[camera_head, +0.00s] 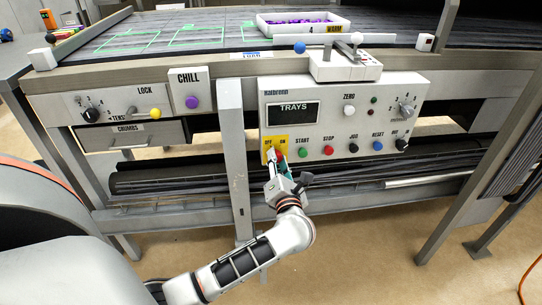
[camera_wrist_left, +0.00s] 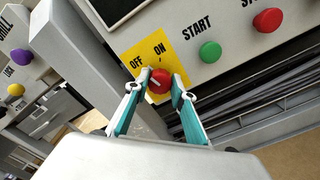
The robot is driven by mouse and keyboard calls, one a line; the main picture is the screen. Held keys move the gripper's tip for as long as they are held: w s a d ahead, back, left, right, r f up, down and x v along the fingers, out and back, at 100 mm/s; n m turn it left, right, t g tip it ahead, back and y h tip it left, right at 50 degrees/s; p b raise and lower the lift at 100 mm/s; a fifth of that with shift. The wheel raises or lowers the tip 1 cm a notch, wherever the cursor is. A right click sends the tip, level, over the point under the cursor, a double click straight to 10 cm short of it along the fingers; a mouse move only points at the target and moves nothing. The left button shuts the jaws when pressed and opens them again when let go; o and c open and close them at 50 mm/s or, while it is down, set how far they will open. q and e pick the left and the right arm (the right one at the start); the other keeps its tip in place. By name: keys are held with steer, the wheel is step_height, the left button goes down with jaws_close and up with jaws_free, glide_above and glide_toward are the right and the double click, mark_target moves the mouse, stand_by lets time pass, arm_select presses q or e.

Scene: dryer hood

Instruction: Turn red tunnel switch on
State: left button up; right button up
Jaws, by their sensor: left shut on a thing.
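The red tunnel switch (camera_wrist_left: 159,80) is a red rotary knob with a pale pointer line, on a yellow plate (camera_wrist_left: 176,50) marked OFF and ON. In the left wrist view its pointer line slants toward the upper left, on the OFF side. My left gripper (camera_wrist_left: 160,88) has its two teal fingers on either side of the knob, shut on it. In the head view the left gripper (camera_head: 279,160) reaches up to the yellow plate and hides most of the knob. My right gripper is not in view.
Green START (camera_head: 304,152) and red STOP (camera_head: 328,150) buttons sit right of the plate on the same panel. A grey upright post (camera_head: 234,150) stands just left of it. The CHILL box (camera_head: 190,92) is farther left. A white tray (camera_head: 303,31) lies on the belt above.

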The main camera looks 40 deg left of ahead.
arm_select(q)
steer(key=m+p, duration=0.1)
steer(key=r+m+p, duration=0.1)
steer(key=shift+m, duration=0.4)
steer(key=shift+m+p, duration=0.4)
steer(key=shift+p, duration=0.15)
steer(key=m+p, duration=0.2)
steer(key=shift+f+m, duration=0.1)
steer(key=shift+m, duration=0.3)
steer(key=m+p, duration=0.3)
steer(key=m, duration=0.1)
steer(key=shift+f, duration=0.25)
steer(key=shift+f+m+p, duration=0.35)
steer(key=shift+m+p, duration=0.3)
steer(key=shift+m, duration=0.35)
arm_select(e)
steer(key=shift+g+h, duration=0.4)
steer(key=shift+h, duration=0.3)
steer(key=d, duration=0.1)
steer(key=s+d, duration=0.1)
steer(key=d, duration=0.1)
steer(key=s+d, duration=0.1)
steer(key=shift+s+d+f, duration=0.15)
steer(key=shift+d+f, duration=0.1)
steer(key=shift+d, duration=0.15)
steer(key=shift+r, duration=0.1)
arm_select(q)
steer(key=o, duration=1.1)
